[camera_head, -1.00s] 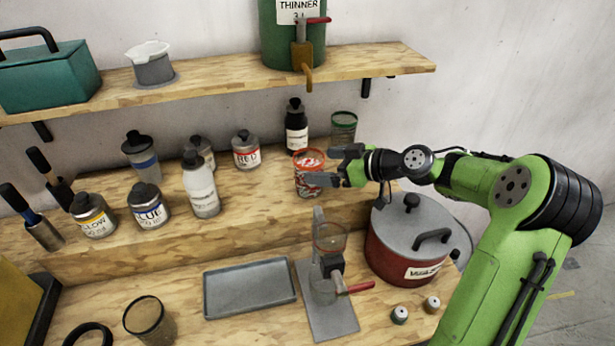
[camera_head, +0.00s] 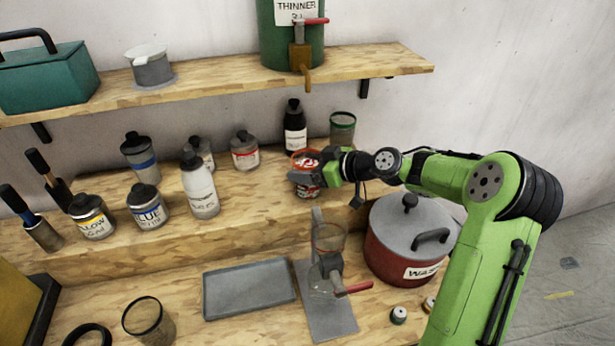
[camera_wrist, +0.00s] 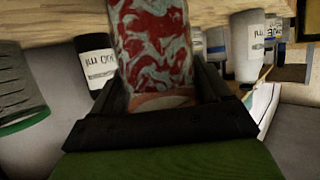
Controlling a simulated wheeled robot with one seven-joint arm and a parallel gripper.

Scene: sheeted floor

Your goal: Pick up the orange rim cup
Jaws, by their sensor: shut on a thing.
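The orange rim cup (camera_head: 307,160) stands on the raised wooden step in the head view. It has red and whitish swirls, and the wrist view shows its patterned side (camera_wrist: 155,45) and orange rim (camera_wrist: 160,101) close up. My gripper (camera_head: 304,178) reaches it from the right, with its fingers on either side of the cup. It is shut on the cup, which looks upright. The fingers and wrist hide part of the cup's middle and right side in the head view. I cannot tell whether its base touches the step.
A green-rimmed cup (camera_head: 343,128) and a black bottle (camera_head: 295,127) stand just behind. The red pot (camera_head: 398,248) is below my arm. A stand with a clear funnel (camera_head: 329,237) is in front. The RED jar (camera_head: 244,152) is to the left. The grey tray (camera_head: 248,290) is empty.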

